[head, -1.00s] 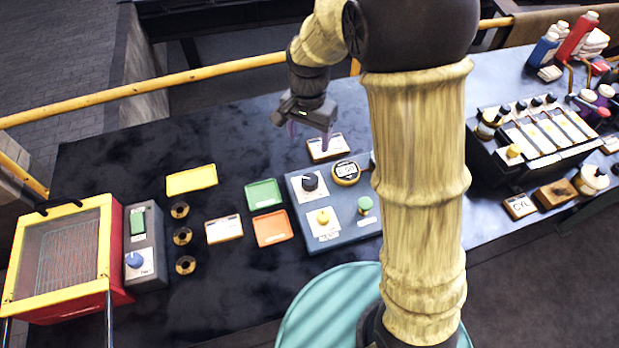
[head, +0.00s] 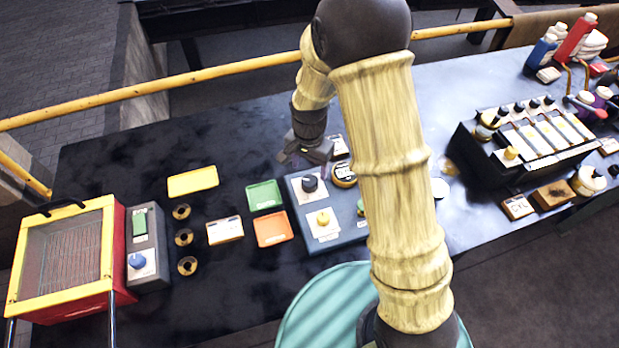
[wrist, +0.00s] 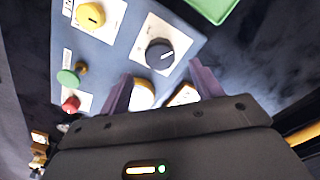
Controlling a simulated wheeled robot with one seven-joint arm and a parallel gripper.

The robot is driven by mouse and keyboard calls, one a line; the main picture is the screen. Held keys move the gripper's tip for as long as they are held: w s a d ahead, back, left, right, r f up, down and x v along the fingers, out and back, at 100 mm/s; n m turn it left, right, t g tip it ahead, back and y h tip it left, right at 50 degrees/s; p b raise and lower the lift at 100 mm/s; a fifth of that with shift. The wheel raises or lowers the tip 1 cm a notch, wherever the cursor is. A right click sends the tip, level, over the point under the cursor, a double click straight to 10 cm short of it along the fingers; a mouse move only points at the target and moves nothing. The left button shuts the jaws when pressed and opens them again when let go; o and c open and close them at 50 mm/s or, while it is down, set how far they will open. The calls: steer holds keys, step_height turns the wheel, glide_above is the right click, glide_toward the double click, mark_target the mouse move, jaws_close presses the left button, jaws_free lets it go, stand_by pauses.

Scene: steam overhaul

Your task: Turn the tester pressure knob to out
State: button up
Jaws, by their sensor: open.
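The tester (head: 345,232) is a blue-grey box on the bench in the head view. It carries a black knob (head: 310,183) and a yellow knob (head: 323,218), each on a white plate. In the wrist view the black knob (wrist: 159,54) has a white pointer line, and the yellow knob (wrist: 90,15) lies to its upper left. I cannot read which knob is labelled pressure. My gripper (head: 308,168) is open and empty, just above and behind the black knob. In the wrist view its purple fingers (wrist: 160,76) point toward the black knob, apart from it.
The round gauge (head: 343,174) is partly hidden by my arm. A green knob (wrist: 68,78) and a red knob (wrist: 71,104) show in the wrist view. Green (head: 264,195) and orange (head: 273,229) trays lie left of the tester.

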mark_target(309, 180)
step_height(309, 180, down, 7)
steer(key=shift+r+p, duration=0.1)
steer(key=shift+p, duration=0.3)
steer(key=shift+c, duration=0.5)
steer(key=c, duration=0.9)
